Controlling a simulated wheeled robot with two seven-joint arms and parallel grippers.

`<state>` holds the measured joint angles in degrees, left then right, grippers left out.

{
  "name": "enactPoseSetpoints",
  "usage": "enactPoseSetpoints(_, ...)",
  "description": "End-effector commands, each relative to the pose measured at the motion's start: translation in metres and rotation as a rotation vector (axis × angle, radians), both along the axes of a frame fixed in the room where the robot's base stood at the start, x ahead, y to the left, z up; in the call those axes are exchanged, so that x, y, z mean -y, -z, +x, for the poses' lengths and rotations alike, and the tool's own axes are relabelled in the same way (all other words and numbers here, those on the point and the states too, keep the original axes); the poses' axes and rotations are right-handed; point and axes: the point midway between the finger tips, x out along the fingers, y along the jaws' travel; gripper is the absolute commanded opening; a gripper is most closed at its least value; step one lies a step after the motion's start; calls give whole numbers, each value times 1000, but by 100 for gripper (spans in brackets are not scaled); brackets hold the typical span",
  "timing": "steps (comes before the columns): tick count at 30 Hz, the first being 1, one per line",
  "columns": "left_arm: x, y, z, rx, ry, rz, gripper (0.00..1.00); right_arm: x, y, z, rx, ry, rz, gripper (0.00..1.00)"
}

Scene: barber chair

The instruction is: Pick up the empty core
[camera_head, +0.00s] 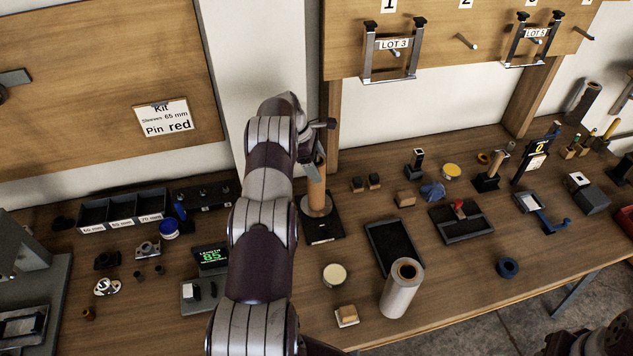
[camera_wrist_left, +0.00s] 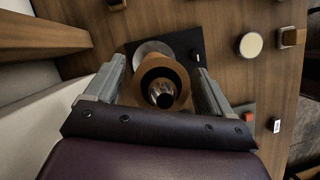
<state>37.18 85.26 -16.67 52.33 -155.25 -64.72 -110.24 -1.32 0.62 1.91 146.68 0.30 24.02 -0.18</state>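The empty core, a bare brown cardboard tube (camera_head: 317,192), stands upright on the spindle of a black stand (camera_head: 322,230) at the back of the bench. In the left wrist view I look down on the core's end (camera_wrist_left: 166,63), with a shiny metal spindle tip inside it. My left gripper (camera_head: 318,148) is above and around the core's upper part. Its fingers (camera_wrist_left: 162,72) are open, one on each side of the core, with a small gap visible. A dark mechanical part at the head view's bottom right may be my right arm; its fingers cannot be made out.
A wrapped roll (camera_head: 402,288) stands at the front beside a black tray (camera_head: 393,248). A round cream disc (camera_head: 334,275), a display reading 85 (camera_head: 211,257) and labelled bins (camera_head: 124,210) are nearby. A wall post (camera_head: 330,130) rises close behind the core.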

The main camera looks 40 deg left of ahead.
Motion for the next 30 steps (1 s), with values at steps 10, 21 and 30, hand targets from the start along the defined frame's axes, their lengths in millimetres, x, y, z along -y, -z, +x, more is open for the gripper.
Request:
enactPoseSetpoints(10, 0, 0, 0, 0, -1, 0, 12, 0, 0, 0, 0, 0, 0, 43)
enactPoseSetpoints(21, -1, -28, 1, 3, -1, 3, 12, 0, 14, 0, 0, 0, 0, 43)
enactPoseSetpoints(30, -1, -113, 1, 6, -1, 4, 12, 0, 41, 0, 0, 0, 0, 43)
